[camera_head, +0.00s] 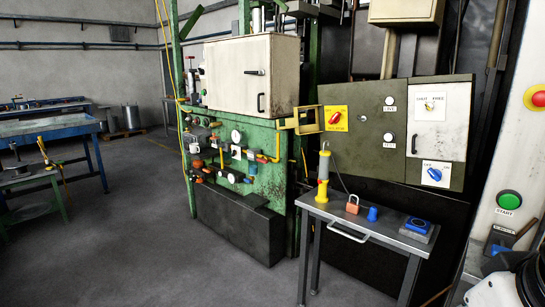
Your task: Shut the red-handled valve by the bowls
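A green panel (262,132) left of centre carries pipes, gauges and small fittings. White and black rounded parts at the bottom right corner look like my arm. My gripper's fingers do not show.
A dark box (235,224) sits below the fittings. Open floor (120,240) lies left, beside a blue-framed workbench (55,133).

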